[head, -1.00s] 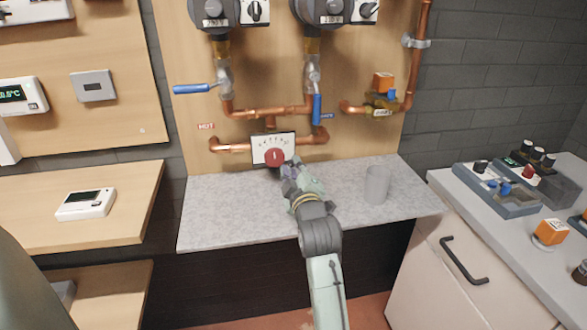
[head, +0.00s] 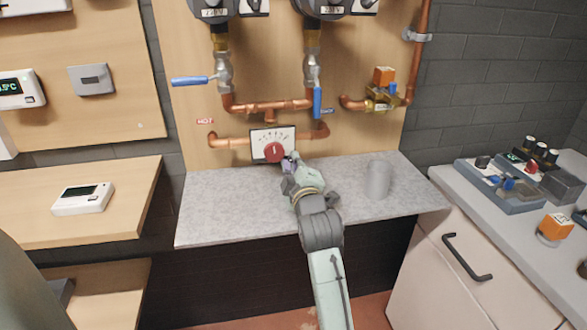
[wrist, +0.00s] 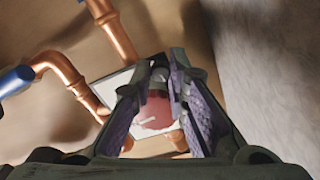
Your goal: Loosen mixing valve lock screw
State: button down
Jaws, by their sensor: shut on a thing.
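The mixing valve has a white scale plate (head: 259,146) and a round red knob (head: 272,153), set in the copper pipework on the wooden panel. My gripper (head: 290,160) is at the knob's lower right, just above the grey countertop. In the wrist view the red knob (wrist: 153,114) shows between my two fingers. A small grey cylindrical lock screw (wrist: 158,79) lies between the fingertips (wrist: 163,74), which are shut on it. In the head view the gripper hides the screw.
A grey cylinder (head: 378,181) stands on the countertop (head: 225,205) right of my arm. Blue-handled valves (head: 190,81) and copper pipes (head: 232,143) are above and around the mixing valve. A side bench (head: 480,200) at the right holds several parts. The countertop's left side is clear.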

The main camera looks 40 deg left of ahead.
jog(key=n+b, duration=0.3)
jog(key=shift+f, duration=0.25)
jog(key=shift+r+n+b, duration=0.1)
jog(key=shift+n+b, duration=1.25)
jog(key=shift+n, duration=0.65)
jog(key=c, duration=1.5)
grip_release()
jog(key=shift+r, duration=0.15)
jog(key=shift+c, duration=0.2)
jog(key=v, duration=1.2)
